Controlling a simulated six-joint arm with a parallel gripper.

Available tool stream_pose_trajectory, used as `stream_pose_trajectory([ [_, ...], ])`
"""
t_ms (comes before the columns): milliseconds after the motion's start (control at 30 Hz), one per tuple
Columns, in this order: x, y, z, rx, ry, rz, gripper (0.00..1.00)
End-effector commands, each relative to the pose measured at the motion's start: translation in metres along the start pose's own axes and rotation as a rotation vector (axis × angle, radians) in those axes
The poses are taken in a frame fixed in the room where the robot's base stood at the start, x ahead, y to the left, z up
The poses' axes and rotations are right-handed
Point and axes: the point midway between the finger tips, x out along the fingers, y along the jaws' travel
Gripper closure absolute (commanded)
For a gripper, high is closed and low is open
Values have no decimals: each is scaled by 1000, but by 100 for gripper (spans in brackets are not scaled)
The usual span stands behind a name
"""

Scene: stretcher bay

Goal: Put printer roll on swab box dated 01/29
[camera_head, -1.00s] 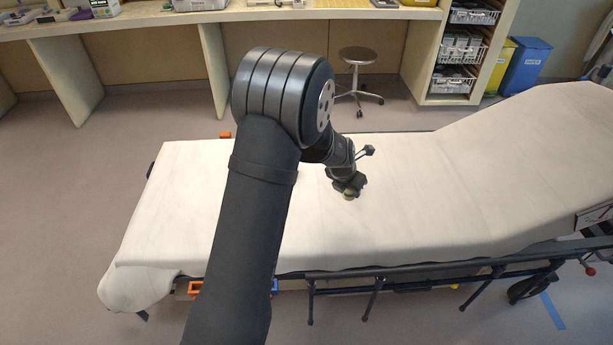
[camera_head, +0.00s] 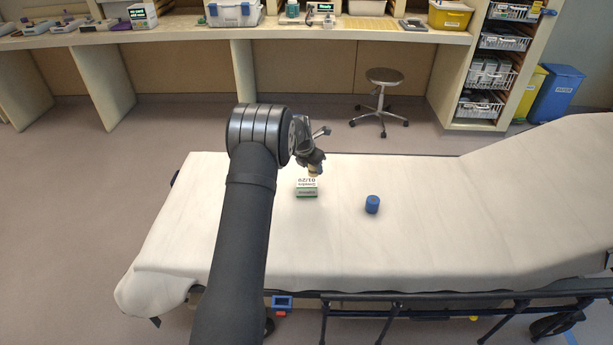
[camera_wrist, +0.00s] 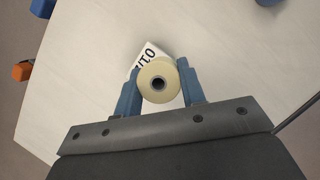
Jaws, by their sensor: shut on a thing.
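My gripper (camera_head: 313,168) is shut on a pale yellow printer roll (camera_wrist: 158,83), which shows end-on between the blue fingers in the wrist view. In the head view the printer roll (camera_head: 314,170) is small and partly covered by my gripper. The swab box (camera_head: 307,191), white and green with "01/29" on top, lies on the stretcher just below the roll in the picture. In the wrist view part of the swab box (camera_wrist: 147,51) shows behind the roll, which hides the rest. I cannot tell whether roll and box touch.
A blue cylinder (camera_head: 372,204) stands on the white stretcher (camera_head: 440,215), right of the box. The sheet around them is clear. A metal stool (camera_head: 386,78) stands behind, before the long counter (camera_head: 260,36). A rail (camera_head: 450,304) runs along the stretcher's near side.

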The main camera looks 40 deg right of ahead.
Motion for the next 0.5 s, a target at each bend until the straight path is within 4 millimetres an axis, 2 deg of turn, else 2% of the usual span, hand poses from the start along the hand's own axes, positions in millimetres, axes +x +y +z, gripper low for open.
stream_pose_trajectory([
  [100,12,20,-6,-1,1,0,86],
  [200,16,28,-7,0,-1,0,86],
  [367,24,31,-11,1,1,-2,86],
  [500,43,30,-19,0,2,-2,86],
])
